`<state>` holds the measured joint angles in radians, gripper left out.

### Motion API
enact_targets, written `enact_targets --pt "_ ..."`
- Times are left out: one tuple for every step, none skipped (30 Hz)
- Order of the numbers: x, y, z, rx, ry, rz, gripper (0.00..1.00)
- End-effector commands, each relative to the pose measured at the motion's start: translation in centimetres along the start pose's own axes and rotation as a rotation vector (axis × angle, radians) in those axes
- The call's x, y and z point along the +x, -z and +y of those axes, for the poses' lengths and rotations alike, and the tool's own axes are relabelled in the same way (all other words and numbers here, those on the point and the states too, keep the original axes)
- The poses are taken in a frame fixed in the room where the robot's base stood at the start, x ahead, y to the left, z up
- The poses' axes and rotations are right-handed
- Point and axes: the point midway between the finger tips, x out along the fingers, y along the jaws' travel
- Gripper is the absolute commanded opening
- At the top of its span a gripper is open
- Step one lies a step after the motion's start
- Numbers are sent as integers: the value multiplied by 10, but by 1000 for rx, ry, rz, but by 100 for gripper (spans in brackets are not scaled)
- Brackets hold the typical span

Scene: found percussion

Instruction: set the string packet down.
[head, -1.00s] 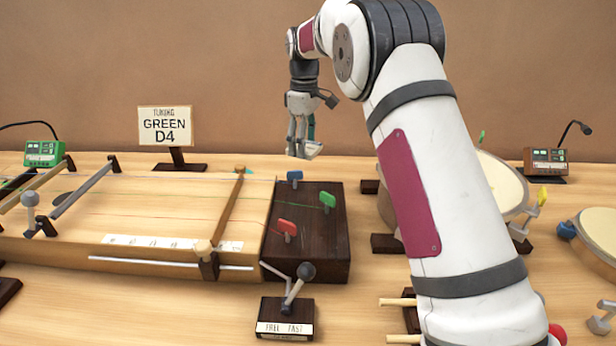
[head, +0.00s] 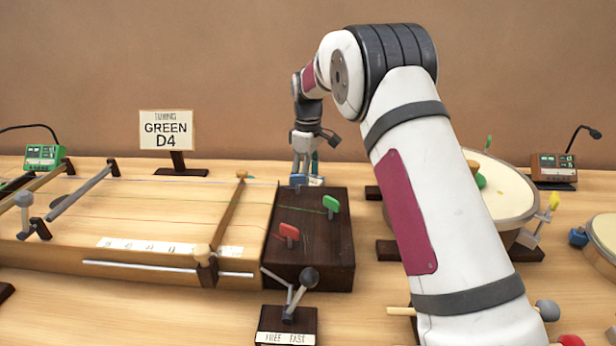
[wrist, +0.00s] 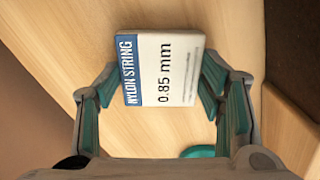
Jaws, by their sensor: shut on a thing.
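The string packet (wrist: 165,70) is a flat white card with a blue band reading NYLON STRING and 0.85 mm. It lies between the two fingers of my gripper (wrist: 157,98), which is shut on it. In the wrist view light wood tabletop shows around it; I cannot tell whether the packet touches the table. In the head view my gripper (head: 306,170) is low over the back of the table, behind the dark block with coloured pegs. Only a small pale edge of the packet shows there; the block's back edge and the fingers hide the rest.
The dark peg block (head: 310,245) ends the stringed wooden board (head: 140,220) in front of my gripper. A GREEN D4 sign (head: 167,135) stands at left, a drum (head: 515,190) at right. In the wrist view a teal rounded shape (wrist: 198,152) lies below the packet, unclear.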

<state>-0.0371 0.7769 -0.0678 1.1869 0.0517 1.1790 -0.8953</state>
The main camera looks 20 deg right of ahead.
Motion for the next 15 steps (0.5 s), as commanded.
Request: enact_targets --pt "2 0 0 0 1 -1 43" --pt "3 0 0 0 1 -1 43" --pt "2 0 0 0 1 -1 71" --pt "2 0 0 0 1 -1 78" --pt "2 0 0 0 1 -1 82" --pt "2 0 0 0 1 -1 82" --pt "2 0 0 0 1 -1 82" --pt "2 0 0 0 1 -1 82" --pt "2 0 0 0 1 -1 82" --pt "2 0 0 0 0 -1 82" --pt "2 0 0 0 0 -1 82" --pt "2 0 0 0 0 -1 82" --pt "2 0 0 0 0 0 82" --pt "2 0 0 0 0 0 82" --pt "1 0 0 0 0 0 82"
